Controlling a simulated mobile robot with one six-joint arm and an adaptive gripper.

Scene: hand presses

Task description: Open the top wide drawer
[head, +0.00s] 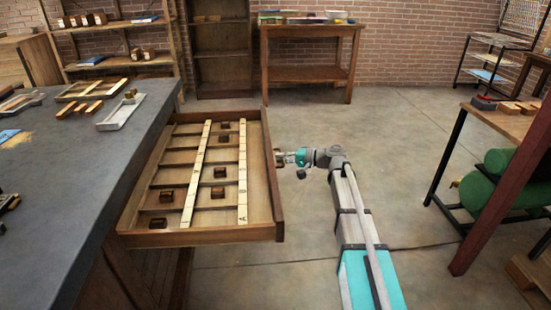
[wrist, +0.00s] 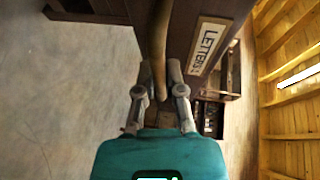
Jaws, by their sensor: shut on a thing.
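The wide wooden drawer (head: 201,179) is pulled far out from under the dark-topped bench in the head view. Its inside shows partitions, two pale lettered strips and several small dark blocks. My gripper (head: 281,158) is at the outer face of the drawer front. In the wrist view my gripper (wrist: 161,92) is shut on the drawer's curved wooden handle (wrist: 159,42). A label reading "LETTERS" (wrist: 209,45) is on the drawer front beside the handle. In the head view the handle is mostly hidden behind the drawer front.
The bench top (head: 75,170) at left carries a grey tray (head: 121,112) and wooden pieces. A wooden table (head: 311,75) stands at the back. At right are a table (head: 515,122) and green cylinders (head: 500,190). The floor (head: 400,140) around my arm is clear.

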